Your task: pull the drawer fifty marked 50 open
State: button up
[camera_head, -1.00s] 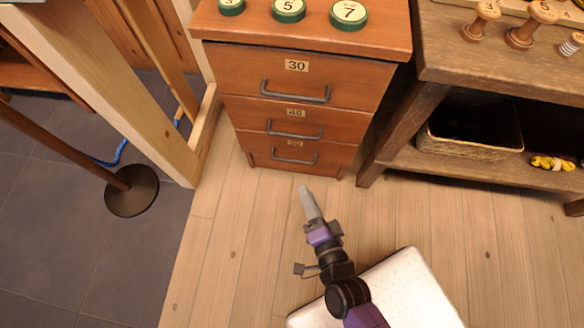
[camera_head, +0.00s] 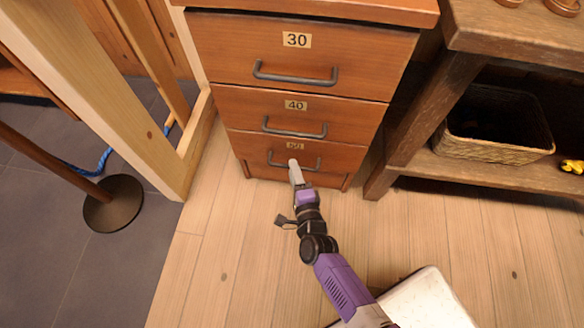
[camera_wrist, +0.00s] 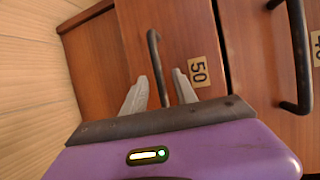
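The drawer marked 50 (camera_head: 250,147) is the lowest in a reddish-brown wooden cabinet and looks closed. Its label shows clearly in the wrist view (camera_wrist: 198,72). Its dark bar handle (camera_head: 310,166) is partly behind my gripper in the head view. In the wrist view the handle (camera_wrist: 153,55) runs down between my two grey fingers. My gripper (camera_wrist: 158,83) is open, with one finger on each side of the handle and a visible gap to each. In the head view my gripper (camera_head: 294,164) is at the front of this drawer.
Drawers marked 40 (camera_head: 240,105) and 30 (camera_head: 220,50) are above, both closed with bar handles. A wooden bench (camera_head: 478,171) with a woven basket (camera_head: 495,148) stands right. A wooden frame (camera_head: 100,85) and a round-based stand (camera_head: 113,203) are left.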

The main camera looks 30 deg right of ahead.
jog(key=shift+x, duration=1.25)
grip_shut()
jog(key=shift+a, duration=0.1)
dwell(0.5)
